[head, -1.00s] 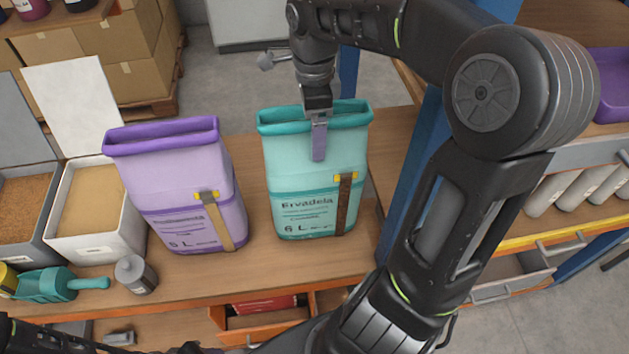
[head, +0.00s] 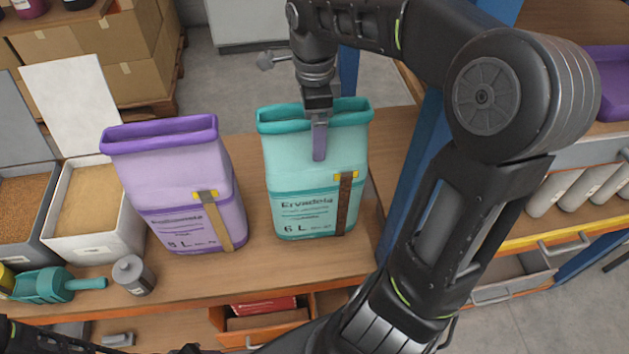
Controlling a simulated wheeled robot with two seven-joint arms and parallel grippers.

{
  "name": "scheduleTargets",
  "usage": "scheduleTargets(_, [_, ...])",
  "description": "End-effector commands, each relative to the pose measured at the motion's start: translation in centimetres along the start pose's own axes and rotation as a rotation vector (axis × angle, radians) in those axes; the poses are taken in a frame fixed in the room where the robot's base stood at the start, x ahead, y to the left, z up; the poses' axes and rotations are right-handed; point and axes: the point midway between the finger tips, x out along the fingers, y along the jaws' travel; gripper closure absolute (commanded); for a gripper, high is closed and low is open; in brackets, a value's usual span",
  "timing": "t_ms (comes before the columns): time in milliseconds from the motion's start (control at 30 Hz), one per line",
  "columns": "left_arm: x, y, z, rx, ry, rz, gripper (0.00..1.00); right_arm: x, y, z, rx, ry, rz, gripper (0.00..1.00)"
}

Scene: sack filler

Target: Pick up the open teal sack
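The open teal sack (head: 310,178) stands upright on the wooden bench in the middle of the head view, with a darker teal rim, a yellow clip and a brown strap. My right gripper (head: 319,135) comes down from above at the sack's front rim. One finger lies in front of the sack's front wall; the other is hidden, perhaps behind the rim inside the mouth. Whether the fingers are closed on the wall cannot be told. My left gripper is not in view.
A purple sack (head: 183,190) stands close to the left. Further left are a white bin (head: 72,249), a teal scoop (head: 47,287) and a grey bottle (head: 133,275). A blue post (head: 418,160) stands right of the teal sack. An open drawer (head: 262,325) is below.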

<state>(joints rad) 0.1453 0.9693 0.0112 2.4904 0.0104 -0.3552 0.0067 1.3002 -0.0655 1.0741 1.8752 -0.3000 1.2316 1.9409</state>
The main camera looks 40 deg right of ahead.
Motion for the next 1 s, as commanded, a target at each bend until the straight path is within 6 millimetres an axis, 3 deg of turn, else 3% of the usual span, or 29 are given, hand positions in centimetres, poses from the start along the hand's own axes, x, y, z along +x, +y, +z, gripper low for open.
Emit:
scheduleTargets(167, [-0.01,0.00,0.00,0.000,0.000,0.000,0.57,-0.01,-0.01,0.00,0.000,0.000,0.000,0.18])
scheduleTargets(1000, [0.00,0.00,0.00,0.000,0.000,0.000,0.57,0.01,0.00,0.01,0.000,0.000,0.000,0.87])
